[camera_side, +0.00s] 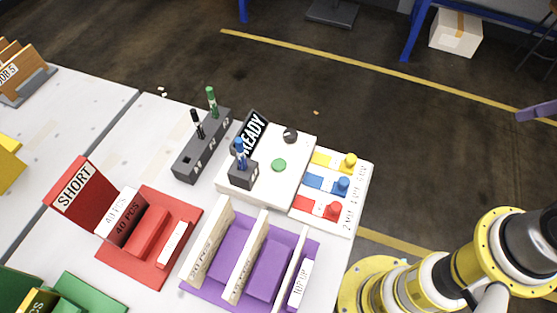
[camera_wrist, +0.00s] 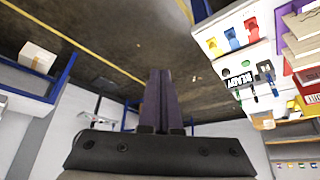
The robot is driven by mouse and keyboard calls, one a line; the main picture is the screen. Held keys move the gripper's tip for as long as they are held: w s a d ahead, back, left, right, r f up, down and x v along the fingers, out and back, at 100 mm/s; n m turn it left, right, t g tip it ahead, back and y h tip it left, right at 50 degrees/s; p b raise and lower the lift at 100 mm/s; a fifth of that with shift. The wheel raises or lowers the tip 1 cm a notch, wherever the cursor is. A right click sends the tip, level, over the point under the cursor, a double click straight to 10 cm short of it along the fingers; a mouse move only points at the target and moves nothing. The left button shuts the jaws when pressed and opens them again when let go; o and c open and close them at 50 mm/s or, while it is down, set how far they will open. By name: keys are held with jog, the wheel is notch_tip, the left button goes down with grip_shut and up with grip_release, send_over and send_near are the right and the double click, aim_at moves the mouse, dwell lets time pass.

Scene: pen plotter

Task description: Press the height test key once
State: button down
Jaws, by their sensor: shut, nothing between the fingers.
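The white plotter unit (camera_side: 262,190) stands on the white table with a black READY sign (camera_side: 254,133), a black knob (camera_side: 290,135) and a round green button (camera_side: 279,165). No height test label is readable, so I cannot tell for sure which key it is. A blue pen (camera_side: 240,152) stands upright in a dark block on the unit. The READY sign also shows in the wrist view (camera_wrist: 240,80), at the right. My gripper (camera_wrist: 159,72) has its purple fingers together, empty, and well away from the plotter. A purple fingertip shows at the side view's right edge.
A panel with yellow, blue and red levers (camera_side: 341,186) adjoins the plotter. A dark pen rack (camera_side: 189,163) holds a black and a green pen. A red SHORT tray (camera_side: 118,252) and a purple tray (camera_side: 205,300) stand in front. Open floor lies beyond the table.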

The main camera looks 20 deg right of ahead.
jog(key=w+a+r+m+t+y, duration=0.25)
jog(key=w+a+r+t, duration=0.3)
jog(key=w+r, duration=0.55)
jog(key=w+a+f+m+t+y, duration=0.1)
jog(key=w+a+f+m, duration=0.15)
jog(key=w+a, duration=0.75)
jog(key=w+a+f+m+g, duration=0.1)
jog(key=w+a+f+m, duration=0.1)
jog(key=w+a+f, duration=0.45)
jog(key=s+a+f+n+g, duration=0.1)
jog(key=s+a+f, duration=0.2)
jog(key=a+f, duration=0.2)
jog(key=s+a+f+n+g, duration=0.1)
jog(key=s+a+f, duration=0.3)
jog(key=f, duration=0.5)
jog(key=a, duration=0.2)
jog(key=shift+s+a, duration=0.25)
jog(key=shift+a, duration=0.05)
jog(key=shift+f+g, duration=0.1)
jog(key=shift+g, duration=0.15)
